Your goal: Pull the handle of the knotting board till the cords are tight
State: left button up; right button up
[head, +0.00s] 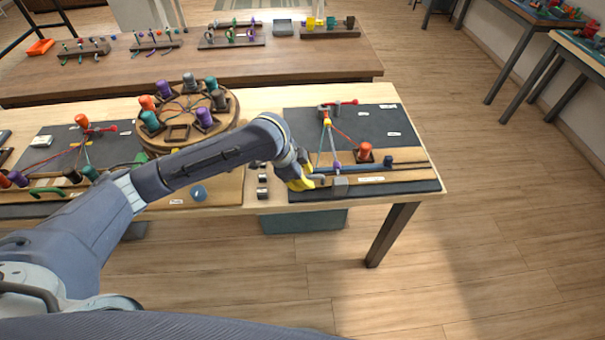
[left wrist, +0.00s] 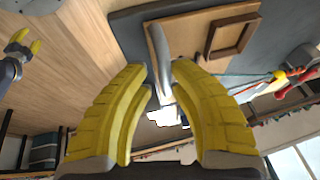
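The knotting board (head: 390,120) is a dark plate with a wooden rail at the right end of the near table. Cords (head: 330,148) run from a clamp with a red lever (head: 340,104), past a yellow bead, toward the rail; some look straight. A grey block (head: 341,186) sits on the rail's front side with a curved grey handle (head: 319,179). My left gripper (head: 306,182) is at the handle. In the left wrist view, the handle (left wrist: 157,45) stands between its open yellow fingers (left wrist: 160,66), with gaps visible. My right gripper (left wrist: 27,40) looks open, away from the board.
A round wooden stand (head: 180,111) with several spools and another dark board (head: 60,142) lie left. My left arm crosses above the table. The floor in front is clear.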

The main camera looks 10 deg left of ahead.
pick_arm(q)
jog(key=o, duration=0.3)
jog(key=shift+o, duration=0.2)
jog(key=shift+a+r, duration=0.1)
jog(key=shift+r, duration=0.25)
jog(key=v, duration=1.1)
jog(key=shift+s+r, duration=0.1)
jog(key=shift+r, duration=0.05)
